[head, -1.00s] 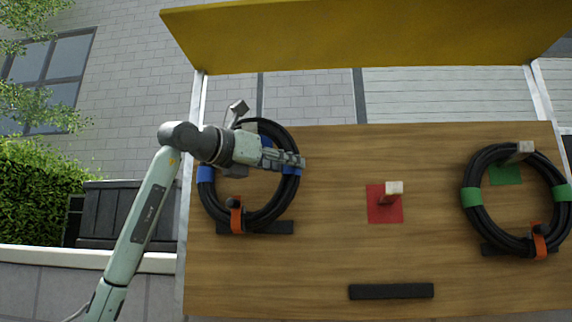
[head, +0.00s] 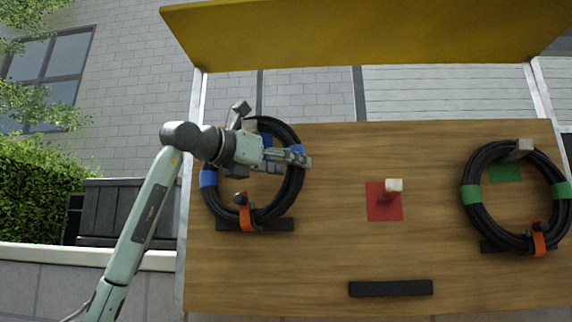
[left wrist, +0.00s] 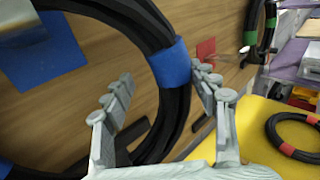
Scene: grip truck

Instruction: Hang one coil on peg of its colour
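A black coil with blue bands (head: 297,190) is at the left of the wooden board, its ring around the pale blue-marked peg (head: 250,127). The blue square (left wrist: 42,55) shows in the left wrist view. My left gripper (head: 296,158) is at the coil's right side. In the left wrist view its fingers (left wrist: 163,78) are spread on either side of the coil near a blue band (left wrist: 170,65), with wood visible between the left finger and coil. The red-marked peg (head: 393,188) is bare. A green-banded coil (head: 471,212) hangs on the green-marked peg (head: 520,148).
A red-banded coil (left wrist: 270,128) lies on a yellow surface (left wrist: 232,138) in the left wrist view. Black bars (head: 390,288) sit low on the board (head: 330,250). A yellow panel (head: 370,35) overhangs the top.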

